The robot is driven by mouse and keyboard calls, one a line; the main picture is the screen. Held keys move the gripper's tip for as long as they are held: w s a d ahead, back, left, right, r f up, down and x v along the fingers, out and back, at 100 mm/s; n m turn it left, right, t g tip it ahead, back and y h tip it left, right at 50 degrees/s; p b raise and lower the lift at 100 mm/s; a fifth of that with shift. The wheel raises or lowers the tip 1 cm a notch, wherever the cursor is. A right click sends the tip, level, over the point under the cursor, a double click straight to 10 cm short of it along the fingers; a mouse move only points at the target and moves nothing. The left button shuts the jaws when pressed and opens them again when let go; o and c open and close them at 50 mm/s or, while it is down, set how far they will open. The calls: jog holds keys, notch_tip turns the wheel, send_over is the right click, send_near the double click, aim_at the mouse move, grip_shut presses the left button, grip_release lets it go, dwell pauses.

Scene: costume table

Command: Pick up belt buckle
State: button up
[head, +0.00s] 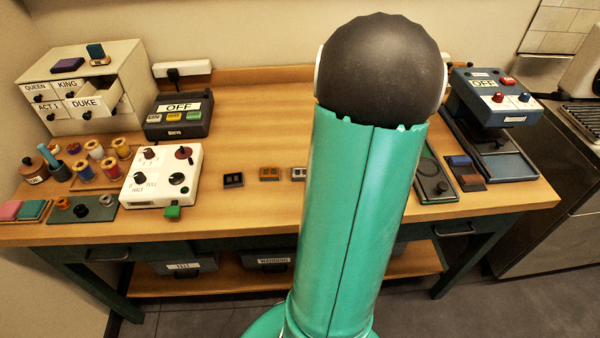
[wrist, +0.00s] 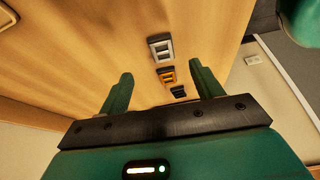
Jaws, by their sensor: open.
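Three small belt buckles lie in a row on the wooden tabletop. In the head view they are a black buckle (head: 233,180), a brass-orange buckle (head: 269,174) and a silver buckle (head: 298,173), which is beside my arm's edge. The wrist view shows the silver buckle (wrist: 161,47), the orange buckle (wrist: 167,76) and the black buckle (wrist: 178,92). My gripper (wrist: 161,68) is open and empty, its green fingers wide apart. The row shows between the fingers in the wrist view, with the gripper apart from it. My arm hides the gripper in the head view.
A white control box (head: 160,177) stands left of the buckles, with thread spools (head: 95,150) beyond it. A small drawer cabinet (head: 115,80) and a dark OFF box (head: 180,117) stand at the back left. A blue press (head: 492,96) stands right. Table around the buckles is clear.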

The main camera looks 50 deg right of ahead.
aim_at(301, 171)
jog(key=x, duration=0.9)
jog(key=shift+a+r, duration=0.1)
jog(key=shift+a, duration=0.2)
jog(key=c, duration=1.1)
jog(key=shift+o, duration=0.2)
jog(key=shift+r, duration=0.1)
jog(key=shift+r, duration=0.45)
notch_tip(301, 171, up, 2)
jog(key=shift+r, duration=0.25)
jog(key=s+a+r, duration=0.2)
jog(key=a+r, duration=0.7)
jog(key=a, duration=0.4)
jog(key=shift+a+r, duration=0.2)
jog(key=shift+a, duration=0.2)
